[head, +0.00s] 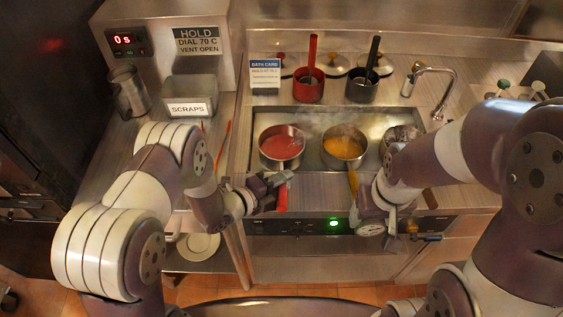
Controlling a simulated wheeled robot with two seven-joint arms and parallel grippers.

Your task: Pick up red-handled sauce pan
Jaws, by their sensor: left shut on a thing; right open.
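The red-handled sauce pan (282,142), holding red sauce, sits at the left of the steel bath, its red handle (281,201) pointing toward me. My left gripper (279,184) is shut on the red handle, close to the pan's near side; the fingers hide part of the handle. The pan looks level, and I cannot tell whether it is raised. My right gripper (368,213) is open, close to the yellow handle (353,182) of the middle pan; its fingers are partly hidden by its own body.
The middle pan (344,143) with orange sauce is close on the right, and a third pan (398,136) is partly hidden by my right arm. Red (308,89) and black (361,91) pots stand behind the bath (310,117). A faucet (432,72) is at the right.

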